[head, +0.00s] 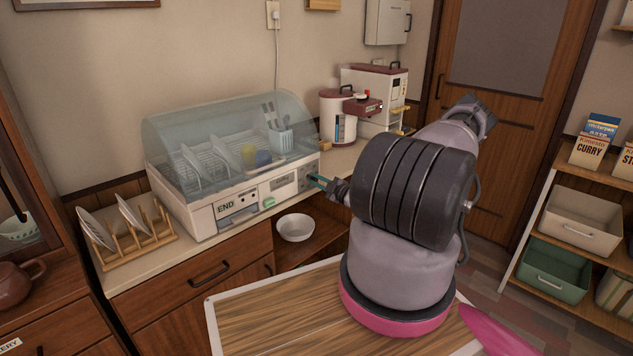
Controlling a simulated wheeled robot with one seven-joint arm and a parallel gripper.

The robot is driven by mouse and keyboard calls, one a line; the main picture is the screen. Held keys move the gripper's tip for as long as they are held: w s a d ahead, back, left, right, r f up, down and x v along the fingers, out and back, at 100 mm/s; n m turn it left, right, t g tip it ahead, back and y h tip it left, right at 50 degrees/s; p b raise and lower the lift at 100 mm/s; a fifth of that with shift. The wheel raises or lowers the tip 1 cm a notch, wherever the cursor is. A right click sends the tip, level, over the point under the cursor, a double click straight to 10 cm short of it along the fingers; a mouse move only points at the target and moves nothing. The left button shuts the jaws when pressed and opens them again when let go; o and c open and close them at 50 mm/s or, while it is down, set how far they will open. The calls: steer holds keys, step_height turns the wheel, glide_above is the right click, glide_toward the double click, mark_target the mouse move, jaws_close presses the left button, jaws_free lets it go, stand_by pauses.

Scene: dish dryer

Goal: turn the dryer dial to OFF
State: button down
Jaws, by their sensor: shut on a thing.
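The dish dryer (195,222) stands on the counter with its clear lid down over racks of plates and a cutlery cup. Its front panel carries a sign reading END (226,206), a small green piece and a pale display. The dial's setting and markings cannot be read from here.
A wooden rack with plates (142,240) stands left of the dryer. A red and white rice cooker (338,118) stands to its right. A white bowl (295,228) sits below the counter. Shelves with bins (573,222) are at the right. A wooden-topped surface (270,330) is in front.

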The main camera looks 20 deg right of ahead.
steer(key=n, duration=1.7)
steer(key=f+n, duration=0.1)
steer(key=n, duration=0.7)
steer(key=shift+d, duration=0.25)
steer(key=shift+n, duration=0.4)
steer(key=c, duration=0.8)
jaws_free()
steer(key=shift+c, duration=0.2)
steer(key=v, duration=1)
steer(key=shift+s, duration=0.4)
